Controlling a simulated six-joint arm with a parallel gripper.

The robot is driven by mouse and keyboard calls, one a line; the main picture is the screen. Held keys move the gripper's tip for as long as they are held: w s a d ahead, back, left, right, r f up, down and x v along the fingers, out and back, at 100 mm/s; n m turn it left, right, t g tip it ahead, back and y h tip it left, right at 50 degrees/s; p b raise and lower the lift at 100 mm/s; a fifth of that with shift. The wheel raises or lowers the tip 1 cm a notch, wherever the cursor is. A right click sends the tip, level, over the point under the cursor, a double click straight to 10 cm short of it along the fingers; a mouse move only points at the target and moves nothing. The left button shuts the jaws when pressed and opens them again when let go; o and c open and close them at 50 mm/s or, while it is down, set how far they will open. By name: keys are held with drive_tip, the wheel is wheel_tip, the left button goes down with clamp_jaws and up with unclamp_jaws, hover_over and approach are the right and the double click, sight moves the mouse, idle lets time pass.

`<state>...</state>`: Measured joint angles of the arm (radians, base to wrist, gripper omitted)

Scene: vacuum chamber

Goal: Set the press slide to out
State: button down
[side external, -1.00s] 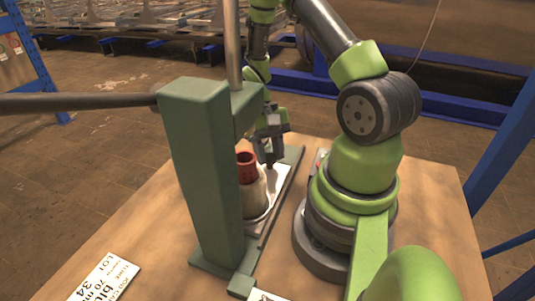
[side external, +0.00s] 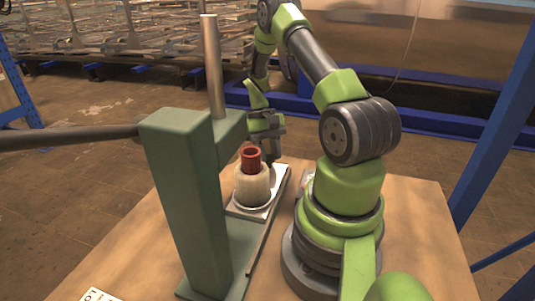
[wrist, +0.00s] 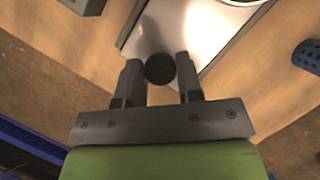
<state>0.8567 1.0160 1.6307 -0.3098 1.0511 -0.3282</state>
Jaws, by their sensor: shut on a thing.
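The press (side external: 185,190) is a green column with a steel ram (side external: 212,70) and a long dark lever to the left. Its slide (side external: 283,180) is a pale metal plate, drawn away from the column toward the far side; bare green press base (side external: 240,250) shows behind it. A beige rounded vessel with a red collar (side external: 252,184) stands upright on the slide, clear of the column. My gripper (side external: 271,157) is at the slide's far end. In the wrist view, its fingers (wrist: 160,80) are shut on the slide's round dark knob (wrist: 160,68).
A blue perforated cylinder (wrist: 308,56) stands on the table at the right of the wrist view. A grey part (wrist: 85,5) shows at top left there. A printed card (side external: 97,295) lies at the table's near edge. Bare wood lies left of the press.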

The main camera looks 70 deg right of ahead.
drive_tip(key=shift+d, duration=0.35)
drive_tip(key=c, duration=0.8)
unclamp_jaws()
drive_tip(key=shift+a, duration=0.15)
drive_tip(key=shift+r, duration=0.1)
drive_tip(key=v, duration=1)
drive_tip(key=shift+a, duration=0.1)
